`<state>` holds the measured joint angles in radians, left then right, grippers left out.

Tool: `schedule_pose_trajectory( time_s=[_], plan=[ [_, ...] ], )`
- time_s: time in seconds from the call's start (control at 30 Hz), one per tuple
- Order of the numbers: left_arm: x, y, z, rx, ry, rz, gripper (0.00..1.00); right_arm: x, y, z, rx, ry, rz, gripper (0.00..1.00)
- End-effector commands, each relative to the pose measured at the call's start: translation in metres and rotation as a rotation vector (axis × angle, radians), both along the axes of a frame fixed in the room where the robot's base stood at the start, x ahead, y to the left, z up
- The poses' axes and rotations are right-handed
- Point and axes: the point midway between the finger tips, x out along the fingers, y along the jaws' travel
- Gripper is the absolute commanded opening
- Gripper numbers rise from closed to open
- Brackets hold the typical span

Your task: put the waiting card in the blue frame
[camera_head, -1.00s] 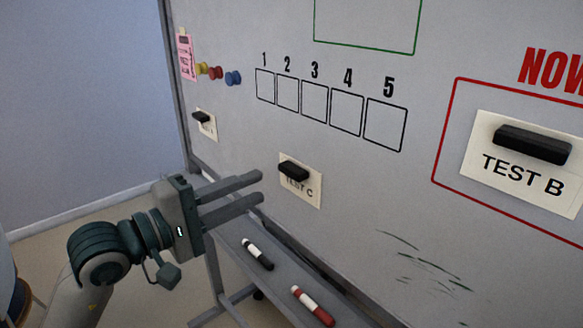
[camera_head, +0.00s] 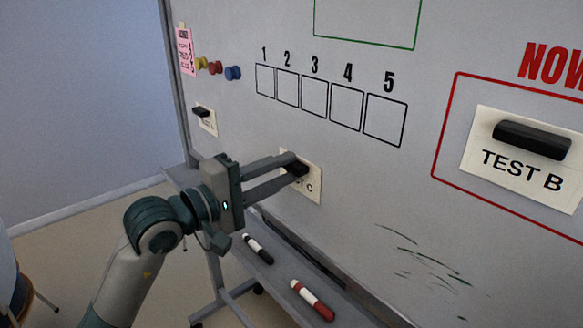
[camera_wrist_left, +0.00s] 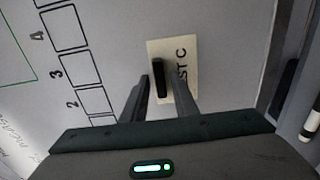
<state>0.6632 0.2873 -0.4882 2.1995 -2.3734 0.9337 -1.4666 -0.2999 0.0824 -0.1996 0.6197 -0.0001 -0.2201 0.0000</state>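The TEST C card (camera_head: 314,183) is on the whiteboard with a black handle (camera_head: 295,160) on it. My left gripper (camera_head: 300,168) is at this handle. In the left wrist view, the fingers (camera_wrist_left: 158,88) are apart, one on each side of the handle (camera_wrist_left: 158,76), with the TEST C card (camera_wrist_left: 168,46) behind. Small gaps seem to show beside the handle. Another handled card (camera_head: 208,124) is at the board's left; its text is too small to read. The TEST B card (camera_head: 517,176) is inside a red frame (camera_head: 447,126). No blue frame shows. My right gripper is not in view.
A green frame (camera_head: 365,46) is at the top, above several numbered boxes (camera_head: 314,98). Coloured magnets (camera_head: 216,67) and a pink note (camera_head: 186,50) are at the left edge. A black marker (camera_head: 258,249) and a red marker (camera_head: 312,300) lie on the tray below.

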Motion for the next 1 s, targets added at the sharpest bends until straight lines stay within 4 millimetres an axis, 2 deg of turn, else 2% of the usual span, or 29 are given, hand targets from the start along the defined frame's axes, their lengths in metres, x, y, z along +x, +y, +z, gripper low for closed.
schedule_pose_trajectory(
  time_s=[0.1, 0.3, 0.33, 0.57, 1.0],
  plan=[
    [-0.0001, 0.0001, 0.0001, 0.000, 0.000, 0.000, 0.25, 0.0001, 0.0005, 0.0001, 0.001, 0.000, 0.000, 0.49],
    [-0.0001, 0.0002, -0.0001, 0.000, 0.000, 0.000, 0.01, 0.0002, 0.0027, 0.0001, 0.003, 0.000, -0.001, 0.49],
    [0.0000, 0.0002, -0.0001, 0.000, 0.000, 0.000, 0.00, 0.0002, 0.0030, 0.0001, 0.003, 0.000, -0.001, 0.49],
    [-0.0002, 0.0002, -0.0010, 0.000, -0.002, 0.000, 0.00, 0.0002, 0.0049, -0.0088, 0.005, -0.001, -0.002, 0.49],
    [-0.0010, 0.0015, 0.0009, 0.000, 0.000, 0.000, 0.00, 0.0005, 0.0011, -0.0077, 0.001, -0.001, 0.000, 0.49]
  ],
)
